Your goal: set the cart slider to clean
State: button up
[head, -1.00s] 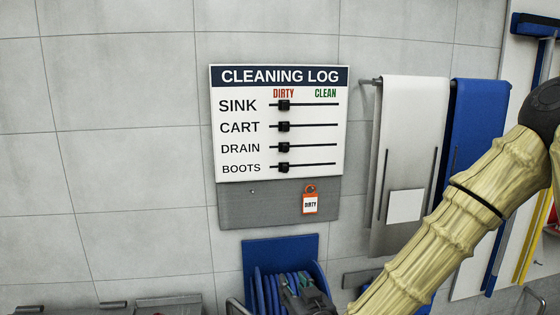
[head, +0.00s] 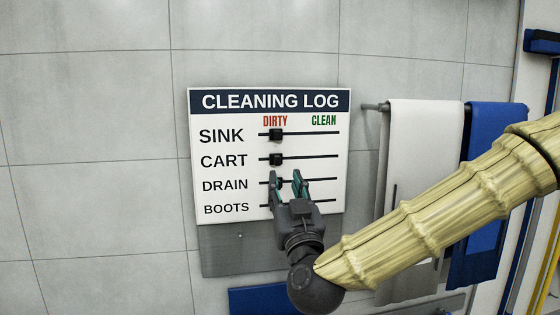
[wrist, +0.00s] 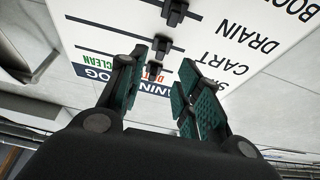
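The white cleaning log board (head: 225,112) hangs on the wall in the head view. Its cart slider knob (head: 276,160) is black and sits at the left end of its track, under DIRTY. My gripper (head: 285,177) is open and empty, fingers pointing up, in front of the drain row and just below the cart row. It partly hides the drain and boots sliders. In the wrist view the board appears upside down. The cart knob (wrist: 160,44) shows between and just beyond the open fingertips (wrist: 163,62). I see no contact with it.
The sink knob (head: 276,134) is also at the dirty end, close above the cart knob. A white towel (head: 425,140) and a blue towel (head: 492,150) hang on a rail to the right, partly behind my arm. The wall left of the board is clear.

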aim_at(278, 162)
jog(key=p+x, duration=0.2)
jog(key=x, duration=0.3)
jog(key=shift+w+r, duration=0.1)
jog(key=shift+r, duration=0.2)
jog(key=shift+p+x, duration=0.6)
jog(key=shift+x, duration=0.45)
jog(key=shift+a+f, duration=0.1)
jog(key=shift+f, duration=0.1)
grip_shut()
